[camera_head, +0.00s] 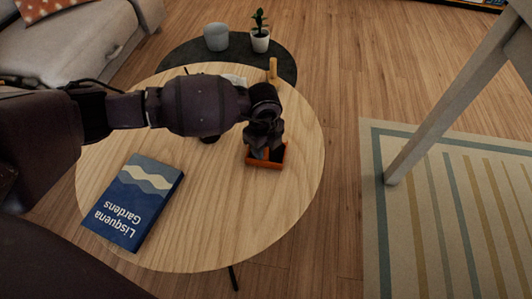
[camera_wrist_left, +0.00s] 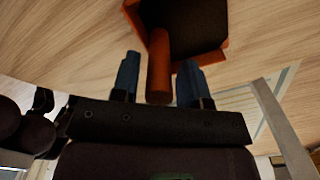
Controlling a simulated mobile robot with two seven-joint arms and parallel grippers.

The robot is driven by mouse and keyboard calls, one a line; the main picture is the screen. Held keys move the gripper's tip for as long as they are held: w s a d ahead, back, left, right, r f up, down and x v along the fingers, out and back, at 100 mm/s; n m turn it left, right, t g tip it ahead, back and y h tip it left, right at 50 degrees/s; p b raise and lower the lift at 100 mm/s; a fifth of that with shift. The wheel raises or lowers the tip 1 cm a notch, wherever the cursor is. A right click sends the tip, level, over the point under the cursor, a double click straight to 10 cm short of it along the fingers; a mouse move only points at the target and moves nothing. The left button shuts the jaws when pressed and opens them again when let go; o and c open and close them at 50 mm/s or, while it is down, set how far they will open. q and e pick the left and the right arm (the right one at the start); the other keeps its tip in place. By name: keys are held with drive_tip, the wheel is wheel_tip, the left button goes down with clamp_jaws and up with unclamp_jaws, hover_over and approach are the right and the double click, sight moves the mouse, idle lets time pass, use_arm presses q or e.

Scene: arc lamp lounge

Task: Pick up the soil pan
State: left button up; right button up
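The soil pan (camera_head: 265,164) is a small orange-red tray with dark soil, resting on the round wooden table (camera_head: 225,215) near its right side. In the left wrist view the pan (camera_wrist_left: 213,56) shows at the top, its round handle (camera_wrist_left: 159,82) pointing back toward me. My left gripper (camera_head: 258,150) is over the near-left part of the pan. In the wrist view the left gripper (camera_wrist_left: 160,62) is open, one blue finger on each side of the handle, with visible gaps between. In the head view the gripper hides the handle. My right gripper is not in view.
A blue book (camera_head: 134,203) lies on the table's left. A small wooden item (camera_head: 272,68) stands at the far edge. A lower dark table (camera_head: 285,62) behind holds a potted plant (camera_head: 260,38) and grey cylinder (camera_head: 216,37). A striped rug (camera_head: 445,215) is right.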

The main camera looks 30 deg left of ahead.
use_arm(q)
clamp_jaws()
